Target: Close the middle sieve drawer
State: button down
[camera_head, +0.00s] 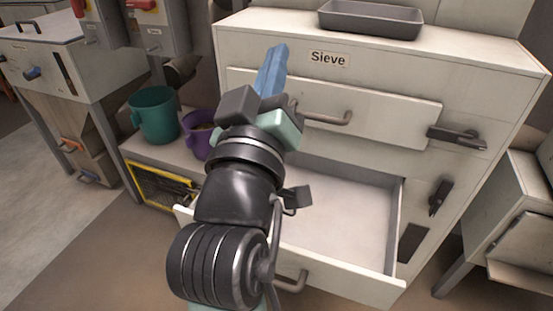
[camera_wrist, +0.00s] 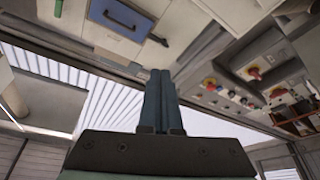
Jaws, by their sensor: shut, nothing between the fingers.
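The white cabinet labelled "Sieve" (camera_head: 328,58) fills the right of the head view. Its upper drawer (camera_head: 390,115) has a bar handle and looks shut. Below it, the open sieve drawer (camera_head: 345,215) is pulled well out and its visible inside is bare. Its front has a bar handle (camera_head: 291,284) near the bottom of the view. My gripper (camera_head: 272,68) is raised in front of the cabinet's upper part, blue fingers together and empty, apart from the drawer. The wrist view also shows the closed fingers (camera_wrist: 160,95). My arm hides the drawer's left part.
Dark latches (camera_head: 457,137) and (camera_head: 440,197) sit on the cabinet's right side. A grey tray (camera_head: 370,19) lies on top. A green bucket (camera_head: 154,115) and a purple jug (camera_head: 198,135) stand on a bench at left. Another cabinet (camera_head: 525,220) stands at right.

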notch_tip(320, 180, down, 15)
jog(key=w+a+n+g+h+p, duration=0.1)
jog(key=w+a+n+g+p, duration=0.1)
jog(key=n+g+p, duration=0.3)
jog(key=n+h+p, duration=0.2)
jog(key=n+p, duration=0.3)
jog(key=n, duration=1.8)
send_near(277, 248)
jog(key=shift+t, duration=0.4)
jog(key=x, duration=0.2)
jog(key=b+x, duration=0.1)
jog(key=x, duration=0.1)
jog(key=b+x, duration=0.1)
jog(key=x, duration=0.1)
jog(key=shift+w+d+f, duration=0.25)
jog(key=shift+w, duration=0.1)
